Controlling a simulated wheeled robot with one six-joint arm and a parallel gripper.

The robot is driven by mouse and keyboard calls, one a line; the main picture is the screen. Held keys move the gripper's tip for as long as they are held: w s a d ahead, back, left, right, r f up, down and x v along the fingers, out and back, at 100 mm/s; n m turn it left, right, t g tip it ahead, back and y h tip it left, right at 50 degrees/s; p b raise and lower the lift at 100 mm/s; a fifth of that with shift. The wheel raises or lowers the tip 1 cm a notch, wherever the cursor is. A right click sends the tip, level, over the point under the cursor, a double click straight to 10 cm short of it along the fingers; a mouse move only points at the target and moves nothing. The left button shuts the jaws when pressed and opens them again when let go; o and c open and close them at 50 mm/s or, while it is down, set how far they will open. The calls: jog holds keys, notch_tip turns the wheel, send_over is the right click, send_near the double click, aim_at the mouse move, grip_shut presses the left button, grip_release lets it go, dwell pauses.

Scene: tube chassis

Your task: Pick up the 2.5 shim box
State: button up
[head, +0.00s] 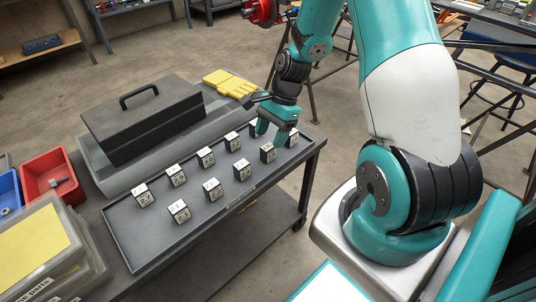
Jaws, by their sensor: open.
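Small shim boxes with white labelled faces and dark sides stand in two rows on a grey tray (150,237). One at the left end of the back row (144,199) appears to read 2.7; most other labels are too small to read surely, so I cannot tell which is the 2.5 box. My gripper (271,132) points down at the tray's far right end with its teal fingers apart. One box (292,138) is right beside the right finger and another (254,126) is partly hidden behind the left finger. I cannot tell whether either is touched.
A dark toolbox (150,125) with a handle stands behind the tray. Yellow gloves (229,84) lie beyond it. A red bin (50,176), a blue bin (9,193) and a clear-sided case with a yellow top (35,245) are at left. The tray's front strip is clear.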

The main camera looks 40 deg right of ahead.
aim_at(269, 146)
jog(key=x, duration=0.1)
jog(key=b+x, duration=0.1)
jog(key=x, duration=0.3)
jog(key=shift+s+d+f, duration=0.15)
jog(key=shift+d, duration=0.15)
jog(key=c, duration=1)
